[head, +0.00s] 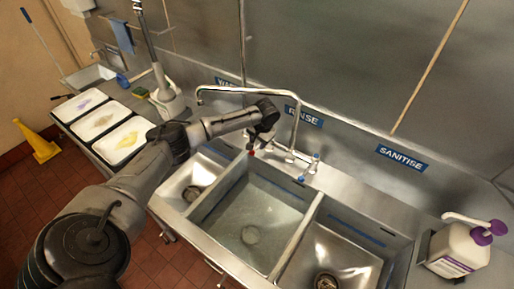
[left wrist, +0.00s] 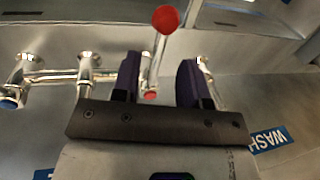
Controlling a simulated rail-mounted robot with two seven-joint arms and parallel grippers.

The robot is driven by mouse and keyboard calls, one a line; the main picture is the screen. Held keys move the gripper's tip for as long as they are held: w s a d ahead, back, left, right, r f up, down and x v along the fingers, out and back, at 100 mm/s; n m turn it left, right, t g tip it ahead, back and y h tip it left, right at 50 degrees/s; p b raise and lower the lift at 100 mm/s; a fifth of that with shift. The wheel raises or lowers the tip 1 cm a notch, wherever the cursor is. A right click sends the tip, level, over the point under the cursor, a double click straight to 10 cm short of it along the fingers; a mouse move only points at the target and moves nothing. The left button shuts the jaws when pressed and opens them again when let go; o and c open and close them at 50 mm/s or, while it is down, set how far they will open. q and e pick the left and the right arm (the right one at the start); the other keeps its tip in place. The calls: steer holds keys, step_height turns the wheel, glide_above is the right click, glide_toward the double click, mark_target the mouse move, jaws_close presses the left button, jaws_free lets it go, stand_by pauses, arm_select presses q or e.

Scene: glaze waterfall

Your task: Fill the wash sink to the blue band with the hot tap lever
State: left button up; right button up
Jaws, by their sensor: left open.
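The hot tap lever with its red ball end (left wrist: 166,18) and red cap (left wrist: 150,95) stands between the two dark fingers of my left gripper (left wrist: 158,80) in the left wrist view. The fingers are open, one on each side of the lever. In the head view my left gripper (head: 258,140) is at the tap behind the sinks, and a red tip (head: 251,152) shows below it. The wash sink (head: 183,188) is the left basin, partly hidden by my arm. Its drain shows; I cannot tell its water level or make out its blue band clearly.
The tap's spout (head: 235,90) arches left. A blue-capped lever (head: 315,157) stands right of my gripper. The rinse sink (head: 205,217) and sanitise sink (head: 297,262) lie to the right. A white jug (head: 458,248) stands far right; white trays (head: 118,142) lie left.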

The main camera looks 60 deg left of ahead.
mark_target(257, 148)
arm_select(q)
steer(key=shift+s+a+f, duration=0.1)
steer(key=shift+a+f, duration=0.1)
steer(key=shift+f, duration=0.9)
steer(key=shift+s+a+f, duration=0.1)
steer(key=shift+a+f, duration=0.05)
steer(key=shift+f, duration=0.9)
jaws_close()
